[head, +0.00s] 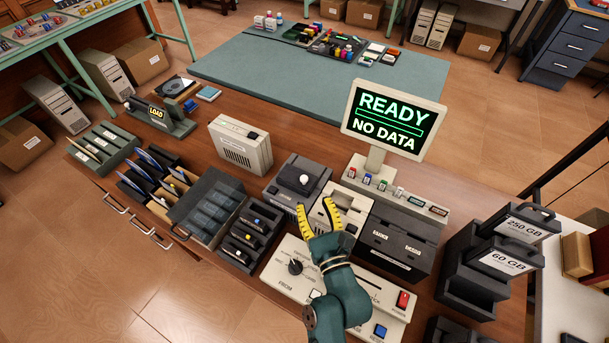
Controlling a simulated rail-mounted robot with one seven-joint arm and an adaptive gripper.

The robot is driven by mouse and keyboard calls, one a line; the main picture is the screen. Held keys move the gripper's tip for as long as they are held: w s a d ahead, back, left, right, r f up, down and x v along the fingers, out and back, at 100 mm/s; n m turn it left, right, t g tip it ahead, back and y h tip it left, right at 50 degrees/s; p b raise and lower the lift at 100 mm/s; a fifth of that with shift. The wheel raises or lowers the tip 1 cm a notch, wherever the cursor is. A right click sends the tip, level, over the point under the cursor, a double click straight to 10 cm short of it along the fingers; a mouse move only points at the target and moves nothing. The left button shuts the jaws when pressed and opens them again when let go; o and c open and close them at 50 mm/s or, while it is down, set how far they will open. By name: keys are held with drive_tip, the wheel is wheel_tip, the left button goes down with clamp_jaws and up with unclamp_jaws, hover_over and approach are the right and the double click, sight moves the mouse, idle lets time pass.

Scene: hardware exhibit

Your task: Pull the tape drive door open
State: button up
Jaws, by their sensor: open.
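My gripper (316,206) is open and empty, with its two yellow fingers spread. It appears over the front of a beige drive unit (349,212) with a dark slot, near the middle of the bench. The fingers cover part of this unit, and I cannot tell whether they touch it. A dark unit (290,188) with a white knob on top stands just left of it. A wide dark unit (404,238) with two labelled fronts stands to its right. No label legible here says which is the tape drive, and I cannot make out its door or how far it is open.
A beige control panel (276,276) with a dial and coloured buttons lies below my arm. A monitor (394,117) reads "READY NO DATA". Dark racks of cartridges (130,190) stand left; a holder with "250 GB" and "60 GB" units (512,240) stands right. Bare wood (310,130) lies behind.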

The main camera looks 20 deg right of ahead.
sight(304, 177)
drive_tip(key=w, duration=0.3)
drive_tip(key=w+b, duration=0.1)
drive_tip(key=w, duration=0.2)
drive_tip(key=w+d+b, duration=0.1)
drive_tip(key=w, duration=0.2)
drive_tip(key=shift+d, duration=0.1)
drive_tip(key=c, duration=0.7)
drive_tip(key=shift+w+r, duration=0.1)
clamp_jaws()
